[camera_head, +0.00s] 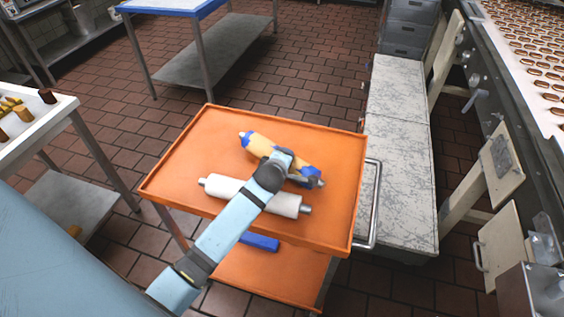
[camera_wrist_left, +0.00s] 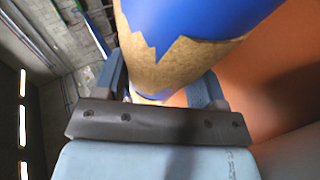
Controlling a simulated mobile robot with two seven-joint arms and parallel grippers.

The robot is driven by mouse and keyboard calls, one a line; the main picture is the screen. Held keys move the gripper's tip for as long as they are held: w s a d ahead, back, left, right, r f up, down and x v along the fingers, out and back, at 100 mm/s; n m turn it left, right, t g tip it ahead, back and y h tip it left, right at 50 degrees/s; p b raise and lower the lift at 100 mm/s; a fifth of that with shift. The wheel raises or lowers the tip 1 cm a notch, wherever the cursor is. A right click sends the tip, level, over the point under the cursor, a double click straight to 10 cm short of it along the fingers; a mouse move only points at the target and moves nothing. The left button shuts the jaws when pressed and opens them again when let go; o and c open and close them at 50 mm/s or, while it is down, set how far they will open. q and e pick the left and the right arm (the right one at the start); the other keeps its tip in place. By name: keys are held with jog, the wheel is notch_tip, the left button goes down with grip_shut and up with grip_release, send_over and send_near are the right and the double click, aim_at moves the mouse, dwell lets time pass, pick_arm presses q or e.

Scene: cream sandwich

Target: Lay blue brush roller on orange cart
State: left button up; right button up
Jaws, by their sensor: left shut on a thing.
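The blue brush roller (camera_head: 260,145), tan in the middle with jagged blue ends, is at the orange cart's top tray (camera_head: 180,175), behind a white roller (camera_head: 238,190). My left gripper (camera_head: 288,160) is shut on it. The gripper and wrist cover its middle in the head view. The left wrist view shows the roller's blue and tan surface (camera_wrist_left: 170,65) between the two fingers, with orange on the right. I cannot tell whether the roller touches the tray or is just above it. My right gripper is not in view.
A blue object (camera_head: 259,242) lies on the cart's lower shelf. A metal handle (camera_head: 372,205) is at the cart's right side, next to a worn pale surface (camera_head: 400,160). A white table (camera_head: 50,120) with small rollers stands left. The tray's left part is clear.

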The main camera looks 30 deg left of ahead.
pick_arm(q)
jog(key=o, duration=1.4)
jog(key=shift+s+f, duration=0.15)
jog(key=shift+f, duration=0.05)
jog(key=shift+r, duration=0.1)
jog(key=shift+r, duration=0.35)
jog(key=shift+s+d+r+p, duration=0.15)
jog(key=shift+s+r+p, duration=0.05)
jog(key=shift+r+p, duration=0.1)
jog(key=v, duration=1.1)
jog(key=shift+s+r, duration=0.1)
jog(key=shift+r, duration=0.2)
